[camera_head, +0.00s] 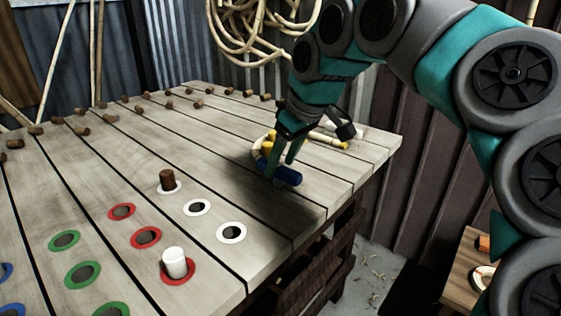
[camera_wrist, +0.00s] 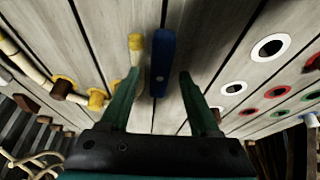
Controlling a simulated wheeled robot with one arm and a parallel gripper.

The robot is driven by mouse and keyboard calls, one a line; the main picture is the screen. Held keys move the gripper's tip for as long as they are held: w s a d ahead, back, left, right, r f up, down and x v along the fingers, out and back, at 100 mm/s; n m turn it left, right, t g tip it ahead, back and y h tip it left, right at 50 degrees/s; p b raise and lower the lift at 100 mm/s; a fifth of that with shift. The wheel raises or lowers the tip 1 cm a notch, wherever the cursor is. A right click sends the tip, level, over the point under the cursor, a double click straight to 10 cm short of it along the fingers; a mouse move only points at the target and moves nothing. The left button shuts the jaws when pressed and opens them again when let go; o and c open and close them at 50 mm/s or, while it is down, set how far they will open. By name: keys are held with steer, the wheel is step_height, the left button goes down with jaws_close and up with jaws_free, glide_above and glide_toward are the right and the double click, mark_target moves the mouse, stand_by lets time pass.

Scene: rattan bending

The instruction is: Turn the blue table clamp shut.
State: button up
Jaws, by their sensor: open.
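The blue table clamp (camera_head: 288,175) shows as a short blue bar low over the wooden table, near its right side. In the wrist view the blue clamp (camera_wrist: 163,55) is a long upright bar with a small pale spot near its lower part. My gripper (camera_head: 279,166) is open and pointed down at the clamp. In the wrist view the two green fingers of my gripper (camera_wrist: 160,74) stand either side of the clamp's lower end, with a visible gap on the right. I cannot tell whether the left finger touches it. The clamp's base is hidden.
Ringed holes, a brown peg (camera_head: 167,180) and a white peg (camera_head: 175,262) occupy the table's near left. Several wooden pegs line the far side.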

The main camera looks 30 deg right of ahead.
steer(key=shift+w+a+f, duration=0.1)
steer(key=shift+w+f, duration=0.1)
steer(key=shift+f, duration=0.4)
steer(key=shift+c, duration=0.3)
jaws_close()
